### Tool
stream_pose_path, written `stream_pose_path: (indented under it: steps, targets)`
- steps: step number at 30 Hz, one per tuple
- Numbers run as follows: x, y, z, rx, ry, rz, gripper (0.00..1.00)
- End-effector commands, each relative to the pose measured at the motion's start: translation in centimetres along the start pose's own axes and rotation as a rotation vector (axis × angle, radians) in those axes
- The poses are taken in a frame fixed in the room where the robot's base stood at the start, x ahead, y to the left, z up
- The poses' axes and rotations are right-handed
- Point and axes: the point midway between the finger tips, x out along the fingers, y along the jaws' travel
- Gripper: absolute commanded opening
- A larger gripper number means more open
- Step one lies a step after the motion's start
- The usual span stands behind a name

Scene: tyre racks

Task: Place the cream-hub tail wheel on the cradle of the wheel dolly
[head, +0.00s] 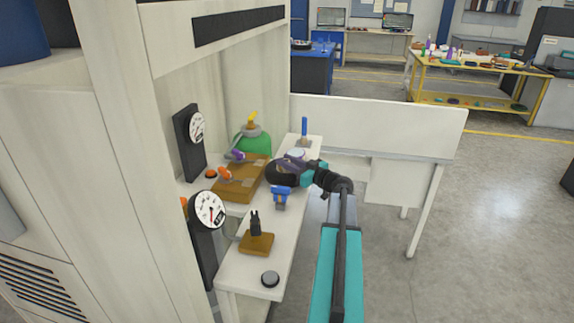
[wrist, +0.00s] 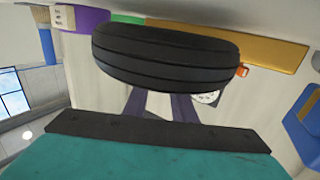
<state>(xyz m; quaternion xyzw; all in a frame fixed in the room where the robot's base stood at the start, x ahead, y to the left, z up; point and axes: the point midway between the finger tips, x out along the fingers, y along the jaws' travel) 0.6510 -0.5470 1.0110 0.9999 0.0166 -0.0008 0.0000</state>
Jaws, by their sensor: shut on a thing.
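My gripper (head: 296,168) is above the white bench and shut on a wheel with a black grooved tyre. The tyre (wrist: 165,58) fills the upper middle of the wrist view, tread towards the camera, with the two dark fingers reaching to it. In the head view the wheel (head: 281,174) is a dark round shape, partly hidden by my gripper. Its hub colour cannot be made out. I cannot tell for certain which fixture is the wheel dolly. A brown block with a black upright fork (head: 256,236) stands near the bench's front end.
A brown board (head: 241,181) with orange and purple clamps lies left of my gripper. Blue-handled tools (head: 281,195) stand close by. A green canister (head: 254,143) is behind. Dial gauges (head: 208,211) line the left side.

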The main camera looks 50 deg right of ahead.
Motion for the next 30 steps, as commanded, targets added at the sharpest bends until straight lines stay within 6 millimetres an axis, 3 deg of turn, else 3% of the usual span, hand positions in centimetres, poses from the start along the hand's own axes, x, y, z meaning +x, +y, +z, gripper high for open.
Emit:
stream_pose_path:
  steps: [6,18,19,22,30]
  targets:
    - [0.0,0.0,1.2,0.001,0.004,-0.001,0.0]
    - [0.1,-0.1,1.4,0.001,0.003,-0.001,0.0]
    - [0.1,-0.1,1.6,0.0,0.001,-0.001,0.26]
    - [0.1,-0.1,1.6,0.0,0.001,-0.001,0.42]
    - [0.1,-0.1,1.6,0.0,0.001,-0.001,0.43]
